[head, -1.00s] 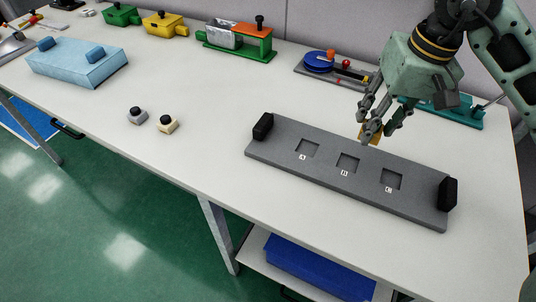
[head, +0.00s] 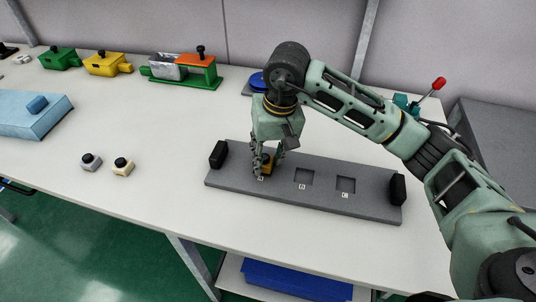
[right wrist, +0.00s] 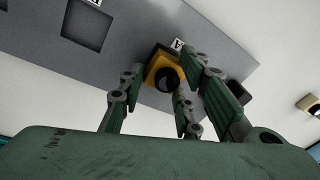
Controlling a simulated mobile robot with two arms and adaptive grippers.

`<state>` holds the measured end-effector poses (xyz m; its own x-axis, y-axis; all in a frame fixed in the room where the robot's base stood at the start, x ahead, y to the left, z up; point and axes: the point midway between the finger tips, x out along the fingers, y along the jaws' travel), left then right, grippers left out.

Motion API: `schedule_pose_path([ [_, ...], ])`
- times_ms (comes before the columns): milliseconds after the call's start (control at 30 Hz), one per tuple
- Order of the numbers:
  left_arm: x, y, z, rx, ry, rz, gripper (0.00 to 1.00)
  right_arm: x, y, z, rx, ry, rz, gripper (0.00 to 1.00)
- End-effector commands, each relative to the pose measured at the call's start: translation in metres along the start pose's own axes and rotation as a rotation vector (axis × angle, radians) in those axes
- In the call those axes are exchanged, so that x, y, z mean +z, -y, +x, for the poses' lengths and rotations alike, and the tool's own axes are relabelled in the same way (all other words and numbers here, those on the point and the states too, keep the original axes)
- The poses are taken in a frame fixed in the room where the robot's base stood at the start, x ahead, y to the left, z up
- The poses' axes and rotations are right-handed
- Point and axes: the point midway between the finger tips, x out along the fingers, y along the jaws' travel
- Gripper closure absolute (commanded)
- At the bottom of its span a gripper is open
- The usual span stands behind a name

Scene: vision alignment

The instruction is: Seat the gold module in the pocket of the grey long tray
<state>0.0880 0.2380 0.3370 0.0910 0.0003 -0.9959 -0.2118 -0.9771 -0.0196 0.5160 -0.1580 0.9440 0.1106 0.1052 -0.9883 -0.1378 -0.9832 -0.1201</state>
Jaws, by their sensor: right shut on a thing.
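The grey long tray (head: 373,195) lies on the table with a black handle at each end and three square pockets lettered A, B and C. My right gripper (head: 267,169) points down over the left part of the tray, at pocket A. It is shut on the gold module (right wrist: 158,68), a gold block with a round black knob. In the head view the module (head: 268,160) is partly hidden by the fingers. Label A (right wrist: 178,45) is beside it in the right wrist view. I cannot tell whether it is in the pocket or just above. Pockets B (head: 303,177) and C (head: 345,185) are empty. My left gripper is out of view.
A light blue box (head: 32,117) is farther left. Green (head: 60,60), yellow (head: 104,65) and orange-topped (head: 195,66) fixtures line the back. The table in front of the tray is clear.

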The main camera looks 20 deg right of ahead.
Motion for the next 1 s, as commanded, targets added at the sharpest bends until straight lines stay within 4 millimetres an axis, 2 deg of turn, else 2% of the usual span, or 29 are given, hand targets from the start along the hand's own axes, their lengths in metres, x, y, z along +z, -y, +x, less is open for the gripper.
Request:
schedule_pose_path([
  [133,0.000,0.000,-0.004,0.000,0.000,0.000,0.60,0.001,-0.001,0.010,-0.001,0.000,-0.001,0.95],
  [367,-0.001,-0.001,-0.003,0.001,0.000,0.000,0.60,0.001,-0.001,0.011,-0.001,-0.002,-0.001,0.95],
  [767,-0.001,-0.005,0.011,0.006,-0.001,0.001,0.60,0.002,-0.003,0.022,0.001,0.000,0.000,0.95],
  [800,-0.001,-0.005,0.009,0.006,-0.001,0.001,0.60,0.003,-0.003,0.021,0.001,0.002,0.000,0.66],
  [1000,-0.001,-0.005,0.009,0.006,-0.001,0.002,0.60,0.004,-0.003,0.022,0.001,0.006,-0.001,0.50],
])
